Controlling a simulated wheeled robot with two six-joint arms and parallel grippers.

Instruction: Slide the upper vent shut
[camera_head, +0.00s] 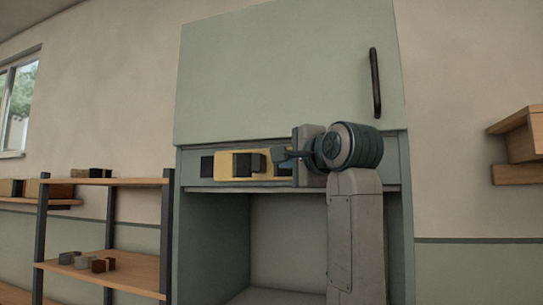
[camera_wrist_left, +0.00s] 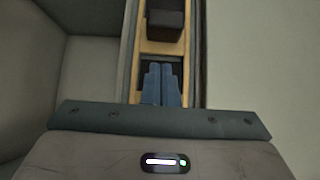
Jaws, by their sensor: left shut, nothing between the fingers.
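The upper vent is a strip under the big cabinet door, with a yellow slotted slide plate (camera_head: 233,177) and dark openings. A dark block-shaped knob (camera_head: 250,163) stands out from the plate; it also shows at the top of the left wrist view (camera_wrist_left: 165,22). My left gripper (camera_head: 279,155) is at the vent, just right of the knob. In the left wrist view its blue-grey fingers (camera_wrist_left: 160,72) are together and empty over a dark slot, with a small visible gap to the knob. My gripper and wrist hide the vent's right end. My right gripper is not in view.
A pale green door (camera_head: 280,75) with a black bar handle (camera_head: 375,83) is above the vent. An open cabinet bay (camera_head: 285,240) is below. Shelves with small blocks (camera_head: 90,262) stand at the left. A wooden wall shelf (camera_head: 520,173) is at the right.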

